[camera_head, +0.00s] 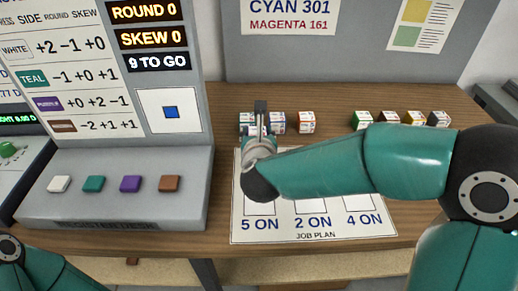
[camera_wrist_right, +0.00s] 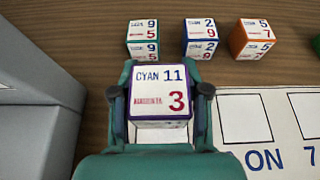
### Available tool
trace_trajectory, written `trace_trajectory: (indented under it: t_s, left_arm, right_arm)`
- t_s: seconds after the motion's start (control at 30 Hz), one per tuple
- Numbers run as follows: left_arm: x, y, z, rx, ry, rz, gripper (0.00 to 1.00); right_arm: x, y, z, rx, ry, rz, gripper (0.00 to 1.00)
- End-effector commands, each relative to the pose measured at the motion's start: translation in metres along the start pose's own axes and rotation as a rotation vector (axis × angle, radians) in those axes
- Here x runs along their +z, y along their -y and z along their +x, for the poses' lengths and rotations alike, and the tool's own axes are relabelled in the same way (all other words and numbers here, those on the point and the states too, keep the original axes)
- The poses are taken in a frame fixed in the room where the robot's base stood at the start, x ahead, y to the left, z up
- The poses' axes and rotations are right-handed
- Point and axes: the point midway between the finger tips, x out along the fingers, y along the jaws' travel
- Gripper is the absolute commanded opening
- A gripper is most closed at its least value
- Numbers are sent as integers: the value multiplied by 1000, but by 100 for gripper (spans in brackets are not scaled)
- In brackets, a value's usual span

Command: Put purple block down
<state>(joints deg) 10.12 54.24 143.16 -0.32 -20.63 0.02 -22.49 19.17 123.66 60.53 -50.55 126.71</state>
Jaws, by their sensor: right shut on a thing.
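The purple block (camera_wrist_right: 162,92) is held between the two fingers of my right gripper (camera_head: 261,108). In the right wrist view its top face reads CYAN 11 and magenta 3, and a purple side shows. My left gripper is out of view; only my left arm shows at the lower left.
Behind the sheet stand a teal block (camera_wrist_right: 142,38), a dark blue block (camera_wrist_right: 200,38) and an orange block (camera_wrist_right: 252,38). Several more blocks (camera_head: 400,118) stand farther right. A grey console (camera_head: 110,205) with coloured buttons borders the sheet on the left.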

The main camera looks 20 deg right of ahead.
Motion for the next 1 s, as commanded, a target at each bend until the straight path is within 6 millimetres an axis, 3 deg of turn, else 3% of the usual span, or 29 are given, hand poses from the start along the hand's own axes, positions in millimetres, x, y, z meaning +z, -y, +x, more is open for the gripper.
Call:
trace_trajectory:
  t_s: [0.3, 0.77, 0.8, 0.9, 1.0]
  left_arm:
    - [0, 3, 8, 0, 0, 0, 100]
    - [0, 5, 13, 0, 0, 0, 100]
    - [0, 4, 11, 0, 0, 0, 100]
    - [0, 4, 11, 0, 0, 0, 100]
    - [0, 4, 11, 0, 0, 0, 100]
  right_arm:
    - [-37, 0, 15, 0, -2, -2, 11]
    - [-42, 0, 18, 1, 0, 0, 11]
    - [-41, 0, 17, 1, 0, 0, 52]
    - [-41, 0, 17, 1, -1, 0, 69]
    - [-41, 0, 17, 1, -1, 0, 71]
